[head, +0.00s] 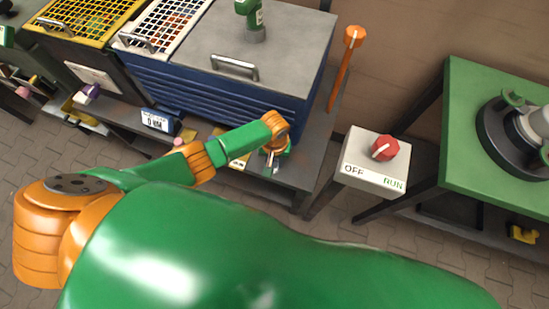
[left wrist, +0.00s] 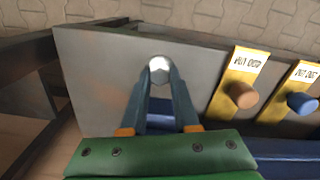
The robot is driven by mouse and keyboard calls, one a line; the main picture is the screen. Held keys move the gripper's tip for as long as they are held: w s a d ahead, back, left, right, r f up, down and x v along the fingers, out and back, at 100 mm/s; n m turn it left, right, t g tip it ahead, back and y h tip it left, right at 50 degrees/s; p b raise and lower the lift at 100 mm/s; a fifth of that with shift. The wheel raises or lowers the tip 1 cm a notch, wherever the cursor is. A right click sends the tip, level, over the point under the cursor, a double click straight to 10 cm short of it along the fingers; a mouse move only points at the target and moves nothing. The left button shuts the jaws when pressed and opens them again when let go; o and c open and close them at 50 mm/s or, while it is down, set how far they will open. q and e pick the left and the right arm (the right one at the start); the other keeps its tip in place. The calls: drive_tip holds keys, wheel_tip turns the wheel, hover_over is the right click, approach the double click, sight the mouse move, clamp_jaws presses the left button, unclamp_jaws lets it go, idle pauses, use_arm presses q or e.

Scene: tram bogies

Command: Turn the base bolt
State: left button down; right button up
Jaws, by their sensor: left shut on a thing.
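The base bolt (left wrist: 159,69) shows in the left wrist view as a bright silver head on a grey metal ledge (left wrist: 95,75). My left gripper (left wrist: 158,84) is shut on it, with its two blue-grey fingers meeting at the bolt from either side. In the head view my left gripper (head: 272,160) reaches down to the low grey ledge in front of the blue cabinet (head: 225,100). The bolt is too small or hidden to make out there. My right gripper is not in view.
Yellow-labelled pegs, one orange (left wrist: 243,95) and one blue (left wrist: 301,103), stand beside the bolt. A display (head: 155,121) reads "0 NM". A white OFF/RUN box (head: 362,172) with a red knob and an orange-headed tool (head: 345,65) stand to the right.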

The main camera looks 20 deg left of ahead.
sight(275, 164)
use_arm(q)
drive_tip(key=shift+m, duration=1.6)
drive_tip(key=shift+p, duration=0.3)
drive_tip(key=c, duration=0.7)
unclamp_jaws()
drive_tip(key=shift+o, duration=0.2)
drive_tip(key=shift+r, duration=0.1)
wheel_tip(275, 164, up, 6)
drive_tip(key=p, duration=0.3)
drive_tip(key=shift+r, duration=0.55)
